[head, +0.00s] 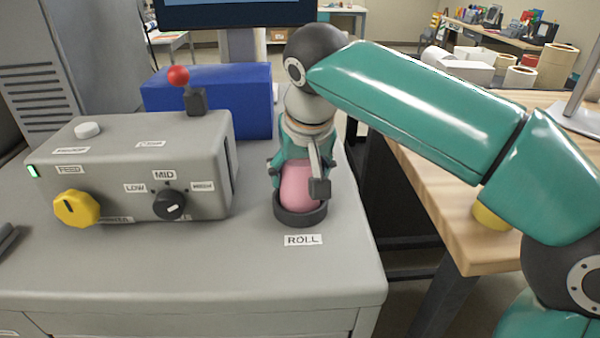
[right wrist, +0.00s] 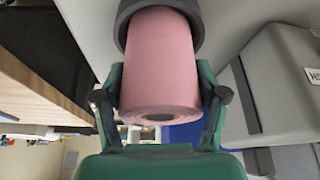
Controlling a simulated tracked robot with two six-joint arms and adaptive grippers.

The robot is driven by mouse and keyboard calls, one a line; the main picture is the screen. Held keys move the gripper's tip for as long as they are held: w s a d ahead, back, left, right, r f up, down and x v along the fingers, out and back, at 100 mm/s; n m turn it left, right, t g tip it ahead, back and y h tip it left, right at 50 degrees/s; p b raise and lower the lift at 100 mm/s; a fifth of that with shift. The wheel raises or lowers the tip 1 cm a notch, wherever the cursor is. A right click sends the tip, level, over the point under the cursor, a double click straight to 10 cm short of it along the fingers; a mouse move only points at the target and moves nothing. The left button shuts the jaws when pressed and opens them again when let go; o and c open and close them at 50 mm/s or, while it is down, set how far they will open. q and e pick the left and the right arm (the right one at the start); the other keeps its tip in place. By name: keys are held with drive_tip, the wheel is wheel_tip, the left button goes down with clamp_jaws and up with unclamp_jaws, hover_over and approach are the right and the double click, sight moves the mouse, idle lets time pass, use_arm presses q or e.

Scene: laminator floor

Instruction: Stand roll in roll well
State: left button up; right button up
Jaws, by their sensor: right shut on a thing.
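The pink roll (head: 296,188) stands upright in the round dark roll well (head: 300,217), behind the ROLL label (head: 303,240) on the grey cabinet top. My right gripper (head: 300,180) is shut on the roll from above, with a finger on each side. In the right wrist view the roll (right wrist: 160,65) lies between the two fingers, and its far end is inside the dark ring of the well (right wrist: 196,25). The well's floor is hidden, so I cannot tell how deep the roll sits. My left gripper does not show.
A grey control box (head: 130,165) with a yellow knob (head: 76,208) and a black dial stands left of the well. A blue box (head: 235,95) and a red-topped lever (head: 180,77) are behind it. A wooden table (head: 450,225) is at right, across a gap.

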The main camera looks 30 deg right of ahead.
drive_tip(key=shift+f+b, duration=0.3)
drive_tip(key=o, duration=1.5)
drive_tip(key=shift+c, duration=0.2)
drive_tip(key=shift+r+p, duration=0.45)
drive_tip(key=shift+r, duration=0.05)
drive_tip(key=p+v, duration=0.2)
drive_tip(key=v, duration=0.9)
drive_tip(key=shift+r, duration=0.35)
drive_tip(key=shift+s, duration=0.1)
